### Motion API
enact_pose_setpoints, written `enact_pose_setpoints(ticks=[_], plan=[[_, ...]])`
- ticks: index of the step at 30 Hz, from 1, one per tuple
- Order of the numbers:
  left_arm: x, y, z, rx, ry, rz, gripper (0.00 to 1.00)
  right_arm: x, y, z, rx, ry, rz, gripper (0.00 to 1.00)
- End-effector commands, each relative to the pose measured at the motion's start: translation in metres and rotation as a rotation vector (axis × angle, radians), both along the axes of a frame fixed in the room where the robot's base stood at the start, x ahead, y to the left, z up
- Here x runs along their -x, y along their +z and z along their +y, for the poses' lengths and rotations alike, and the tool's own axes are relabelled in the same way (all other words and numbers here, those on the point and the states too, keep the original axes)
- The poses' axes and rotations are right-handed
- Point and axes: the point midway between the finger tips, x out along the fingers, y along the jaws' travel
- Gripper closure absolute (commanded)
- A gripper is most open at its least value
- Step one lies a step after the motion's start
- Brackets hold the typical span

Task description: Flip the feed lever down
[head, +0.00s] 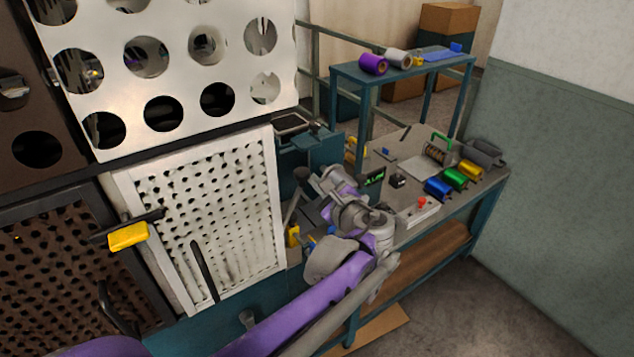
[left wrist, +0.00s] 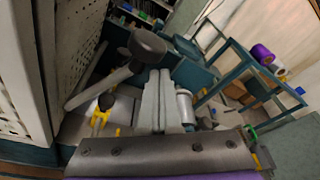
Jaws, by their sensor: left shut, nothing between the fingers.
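The feed lever, a grey rod with a dark round knob (head: 302,174), stands with its knob end up beside the white perforated panel. In the left wrist view the knob (left wrist: 147,45) is at upper centre, and the rod slants down to the left from it. My left gripper (head: 326,178) is just right of the knob in the head view. In the left wrist view its fingers (left wrist: 158,78) are shut and empty, just below and right of the knob. I cannot tell whether they touch it. My gripper and arm hide part of the machine behind. My right gripper is not in view.
A perforated white panel (head: 205,225) stands left of the lever. The workbench (head: 455,208) to the right carries colored rolls (head: 455,178), a small green display (head: 374,180) and a box with a red button (head: 417,212). A raised shelf (head: 425,68) stands behind.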

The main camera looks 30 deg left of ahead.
Motion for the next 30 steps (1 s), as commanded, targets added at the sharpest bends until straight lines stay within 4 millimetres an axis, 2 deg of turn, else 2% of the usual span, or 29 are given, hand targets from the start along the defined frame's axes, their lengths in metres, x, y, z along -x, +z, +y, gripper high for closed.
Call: enact_pose_setpoints(ticks=[1,2,4,9,15,20,30], plan=[[-0.003,-0.016,0.001,0.000,0.000,0.005,1.00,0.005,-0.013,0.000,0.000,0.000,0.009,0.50],[-0.006,-0.022,0.001,0.001,-0.002,0.005,1.00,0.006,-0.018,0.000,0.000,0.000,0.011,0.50],[0.004,-0.013,-0.018,0.001,-0.010,0.003,1.00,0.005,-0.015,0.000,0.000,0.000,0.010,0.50],[0.023,-0.004,-0.051,0.003,-0.010,0.002,1.00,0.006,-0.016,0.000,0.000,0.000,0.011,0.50],[0.039,0.002,-0.076,0.002,-0.008,0.002,1.00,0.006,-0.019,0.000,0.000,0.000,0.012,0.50],[0.044,0.004,-0.084,0.002,-0.006,0.002,1.00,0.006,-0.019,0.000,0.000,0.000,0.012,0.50],[0.045,0.005,-0.084,0.002,-0.004,0.001,1.00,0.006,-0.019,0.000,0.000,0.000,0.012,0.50]])
